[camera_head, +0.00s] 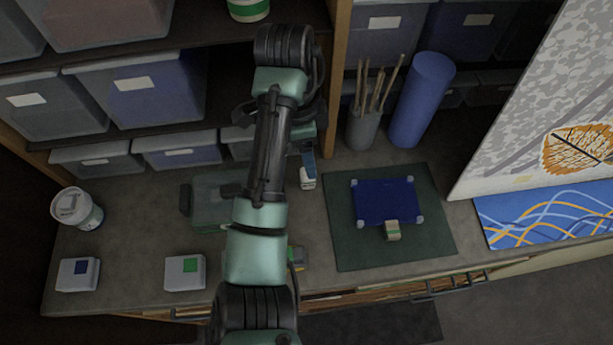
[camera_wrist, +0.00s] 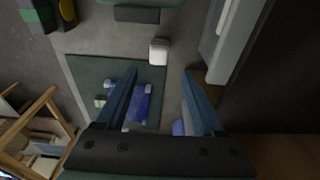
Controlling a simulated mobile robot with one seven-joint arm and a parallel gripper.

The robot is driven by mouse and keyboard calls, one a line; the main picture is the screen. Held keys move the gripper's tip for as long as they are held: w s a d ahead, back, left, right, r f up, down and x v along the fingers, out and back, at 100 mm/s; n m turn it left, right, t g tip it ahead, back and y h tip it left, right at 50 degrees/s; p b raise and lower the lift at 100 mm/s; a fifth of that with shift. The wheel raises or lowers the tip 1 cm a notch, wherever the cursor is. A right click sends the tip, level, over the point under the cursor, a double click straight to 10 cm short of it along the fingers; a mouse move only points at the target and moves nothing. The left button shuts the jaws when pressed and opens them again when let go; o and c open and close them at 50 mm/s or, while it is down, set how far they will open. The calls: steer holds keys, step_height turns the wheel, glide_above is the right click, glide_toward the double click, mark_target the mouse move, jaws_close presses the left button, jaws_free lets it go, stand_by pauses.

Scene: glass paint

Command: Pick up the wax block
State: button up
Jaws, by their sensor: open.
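A small white block (camera_head: 308,182), which looks like the wax block, lies on the worktop left of the dark green mat. In the wrist view the white block (camera_wrist: 158,56) appears just past the fingertips, about midway between them. My gripper (camera_wrist: 160,72) is open and empty, with its two blue fingers spread apart. In the head view one blue finger of my gripper (camera_head: 308,158) shows right behind the white block; the arm hides the other. I cannot tell the height of the fingertips above the worktop.
The green mat (camera_head: 345,250) carries a blue sheet (camera_head: 385,200) with pale corner pieces and a beige block with a green band (camera_head: 392,231). A brush cup (camera_head: 362,130) and a blue cylinder (camera_head: 420,100) stand behind. White boxes (camera_head: 185,273) and a tub (camera_head: 76,208) stand left.

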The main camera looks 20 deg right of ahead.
mark_target(306, 183)
step_height(306, 183, down, 3)
steer(key=shift+d+r+b, duration=0.1)
steer(key=shift+b, duration=0.3)
steer(key=f, duration=0.1)
steer(key=f+p, duration=0.1)
steer(key=f, duration=0.2)
steer(key=shift+s+a+p, duration=0.2)
steer(key=shift+a+p, duration=0.1)
steer(key=shift+p, duration=0.1)
steer(key=shift+f, duration=0.6)
steer(key=shift+d, duration=0.1)
jaws_close()
